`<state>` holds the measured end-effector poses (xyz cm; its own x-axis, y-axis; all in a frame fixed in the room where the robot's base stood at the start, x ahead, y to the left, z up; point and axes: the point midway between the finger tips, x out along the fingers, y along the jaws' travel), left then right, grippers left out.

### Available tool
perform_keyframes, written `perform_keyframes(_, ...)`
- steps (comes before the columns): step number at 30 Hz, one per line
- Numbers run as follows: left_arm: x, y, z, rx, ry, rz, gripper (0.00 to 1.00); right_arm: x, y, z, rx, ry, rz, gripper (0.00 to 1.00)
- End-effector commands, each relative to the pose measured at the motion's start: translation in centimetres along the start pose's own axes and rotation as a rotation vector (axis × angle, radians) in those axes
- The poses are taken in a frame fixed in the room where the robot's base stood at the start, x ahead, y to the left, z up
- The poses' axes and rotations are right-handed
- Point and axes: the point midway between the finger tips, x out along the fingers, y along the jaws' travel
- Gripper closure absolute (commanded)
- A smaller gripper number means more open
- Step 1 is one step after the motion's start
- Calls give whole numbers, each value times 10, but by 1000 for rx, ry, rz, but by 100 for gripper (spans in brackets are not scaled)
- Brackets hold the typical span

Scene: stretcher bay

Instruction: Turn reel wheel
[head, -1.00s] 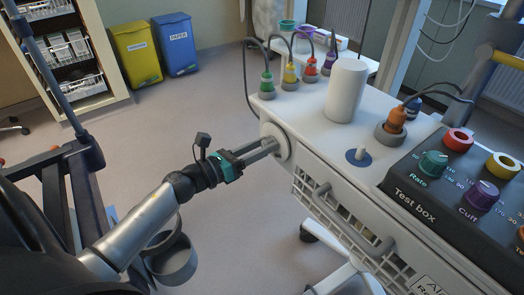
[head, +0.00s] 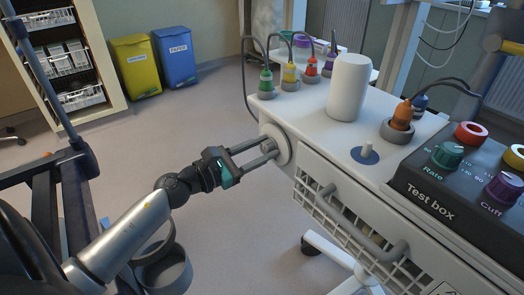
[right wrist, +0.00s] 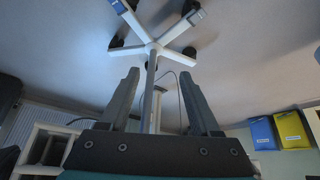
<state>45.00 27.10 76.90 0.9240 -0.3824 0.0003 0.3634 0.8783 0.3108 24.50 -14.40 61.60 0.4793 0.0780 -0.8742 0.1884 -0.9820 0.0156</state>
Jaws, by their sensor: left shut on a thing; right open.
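The reel wheel (head: 285,143) is a round white disc on the left end of the white cart, in the head view. My left gripper (head: 268,148) reaches it from the left, with its two long fingers shut on the small grey hub (head: 265,144) at the wheel's middle. The fingertips partly hide the hub. My right gripper (right wrist: 165,80) shows only in the right wrist view. Its two dark fingers are apart with nothing held between them.
The cart top (head: 315,105) carries a white cylinder (head: 347,87), coloured plugs with cables and a black test box (head: 440,205). A drawer handle (head: 350,220) sticks out in front. Yellow (head: 135,68) and blue (head: 175,55) bins stand behind. A wheeled stand (right wrist: 152,45) shows in the right wrist view.

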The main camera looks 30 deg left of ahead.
Motion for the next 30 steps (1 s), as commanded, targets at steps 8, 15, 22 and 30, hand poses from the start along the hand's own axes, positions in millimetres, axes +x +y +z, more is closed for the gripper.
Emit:
perform_keyframes(8,0,0,0,18,2,-1,100,3,-2,-2,-2,21,-6,36)
perform_keyframes(15,0,0,0,19,2,-1,100,3,-2,-2,-2,20,-6,36)
perform_keyframes(22,0,0,0,16,1,-1,30,3,-2,-2,-2,20,-6,36)
perform_keyframes(30,0,0,0,14,1,0,26,3,-2,-2,-3,20,-6,36)
